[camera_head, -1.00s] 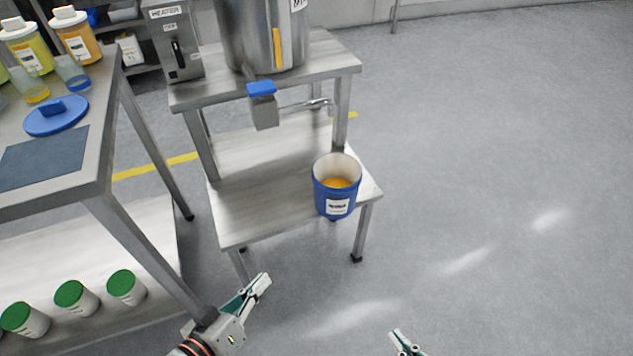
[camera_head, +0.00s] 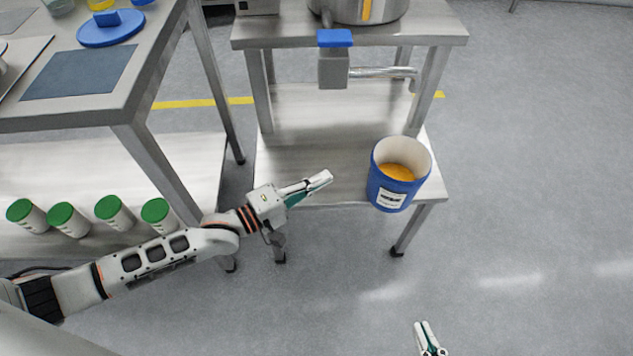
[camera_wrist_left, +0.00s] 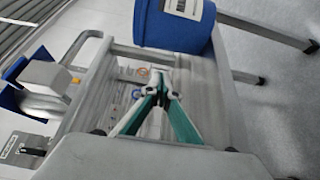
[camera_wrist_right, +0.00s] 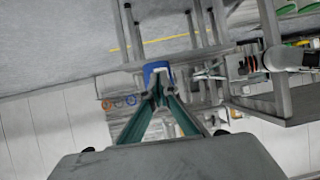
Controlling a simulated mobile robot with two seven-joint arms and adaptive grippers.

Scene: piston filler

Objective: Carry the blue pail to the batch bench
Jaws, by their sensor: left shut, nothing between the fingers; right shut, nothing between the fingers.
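The blue pail (camera_head: 391,195), with a white label and orange contents, stands upright on the low shelf of the steel stand. It also shows in the left wrist view (camera_wrist_left: 185,28) and, partly behind the fingers, in the right wrist view (camera_wrist_right: 157,68). My left gripper (camera_head: 325,178) is shut and empty, to the left of the pail and apart from it. My right gripper (camera_head: 424,325) is shut and empty, low in the head view, in front of the pail and well apart from it. A bench (camera_head: 165,75) stands at the left; I cannot tell whether it is the batch bench.
A spout with a blue-topped valve (camera_head: 334,68) sticks out above the low shelf (camera_head: 320,160), left of the pail. The bench carries a blue lid (camera_head: 112,30) and a dark mat (camera_head: 80,73). Green-lidded jars (camera_head: 115,212) stand below. The floor at right is clear.

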